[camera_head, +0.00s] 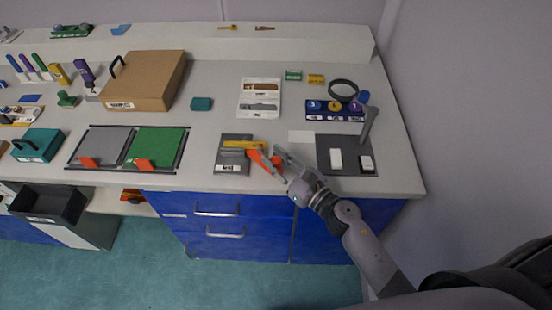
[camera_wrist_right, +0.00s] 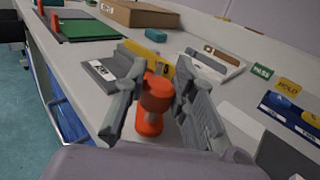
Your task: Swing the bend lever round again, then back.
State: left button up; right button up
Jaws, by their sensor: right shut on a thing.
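The bend lever (camera_head: 264,160) is orange and sits at the right side of a dark grey bending fixture (camera_head: 231,157) near the bench's front edge. A yellow bar (camera_head: 240,144) lies across the fixture's upper part. In the right wrist view, the lever's round orange knob (camera_wrist_right: 154,98) stands between my fingers, with the yellow piece (camera_wrist_right: 161,67) just behind it. My right gripper (camera_head: 275,158) reaches in from the lower right and is shut on the lever; it also shows in the right wrist view (camera_wrist_right: 160,82). The fingers partly hide the lever. My left gripper is not in view.
A dark mat (camera_head: 349,169) with two small white-topped blocks and an upright grey post is right of the fixture. A white tray (camera_head: 260,114) lies behind it. Green (camera_head: 158,146) and grey (camera_head: 101,143) plates with orange handles are left. Some bench between is clear.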

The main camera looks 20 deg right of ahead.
grip_shut()
jog(key=shift+w+d+f+n+g+y+b, duration=0.15)
jog(key=shift+w+d+n+g+y+b, duration=0.15)
jog(key=shift+d+n+y+b, duration=0.25)
jog(key=w+d+n+g+y+b, duration=0.1)
jog(key=y+b, duration=0.1)
jog(key=b, duration=0.1)
jog(key=w+d+n+g+y+b, duration=0.1)
jog(key=n+g+y+b, duration=0.1)
jog(key=b, duration=0.1)
jog(key=shift+f, duration=0.15)
jog(key=shift+w+d+r+n+g+y+b, duration=0.25)
jog(key=shift+g+b, duration=0.15)
jog(key=shift+b, duration=0.1)
jog(key=o, duration=0.8)
grip_release()
